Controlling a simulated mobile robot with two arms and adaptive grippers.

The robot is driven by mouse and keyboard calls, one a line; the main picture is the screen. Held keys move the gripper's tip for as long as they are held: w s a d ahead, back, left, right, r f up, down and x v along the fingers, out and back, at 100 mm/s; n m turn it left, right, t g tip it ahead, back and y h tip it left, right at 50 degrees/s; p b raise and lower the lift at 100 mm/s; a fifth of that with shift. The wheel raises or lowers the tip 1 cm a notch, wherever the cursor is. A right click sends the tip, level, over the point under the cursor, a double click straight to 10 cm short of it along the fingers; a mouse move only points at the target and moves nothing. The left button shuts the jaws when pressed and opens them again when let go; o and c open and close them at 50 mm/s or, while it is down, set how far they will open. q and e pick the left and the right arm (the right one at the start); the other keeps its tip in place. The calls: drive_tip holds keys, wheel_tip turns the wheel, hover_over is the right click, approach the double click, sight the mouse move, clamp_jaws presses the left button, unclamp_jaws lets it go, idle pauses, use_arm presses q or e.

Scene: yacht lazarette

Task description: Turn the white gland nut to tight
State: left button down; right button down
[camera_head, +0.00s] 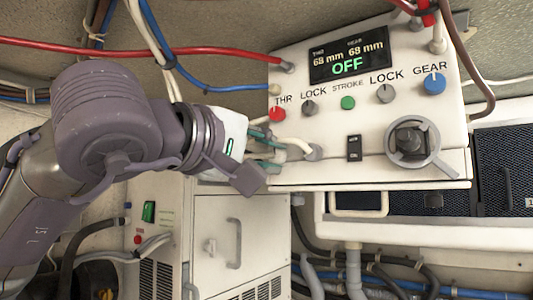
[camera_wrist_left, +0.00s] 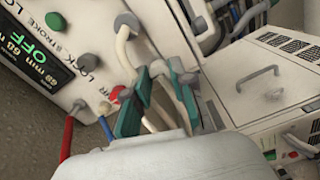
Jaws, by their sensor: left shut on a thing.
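My left gripper (camera_head: 272,147) reaches in from the left to the lower left corner of the white control box (camera_head: 330,105). In the left wrist view its two teal fingers (camera_wrist_left: 167,76) are closed around a small whitish part, which I take to be the white gland nut; the fingers hide most of it. How far the nut is turned cannot be seen. A white cable (camera_head: 297,143) bends between the fingertips and a grey fitting (camera_head: 314,152) on the box. My right gripper is not in view.
The box front carries a red knob (camera_head: 277,114), a green button (camera_head: 348,103), a blue knob (camera_head: 434,83) and a grey rotary handle (camera_head: 411,141). A white cabinet (camera_head: 235,240) stands below. Red and blue cables (camera_head: 215,87) run close above my left gripper.

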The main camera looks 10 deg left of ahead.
use_arm(q)
drive_tip(key=c, duration=1)
unclamp_jaws()
drive_tip(key=v, duration=1.2)
drive_tip(key=shift+f, duration=0.1)
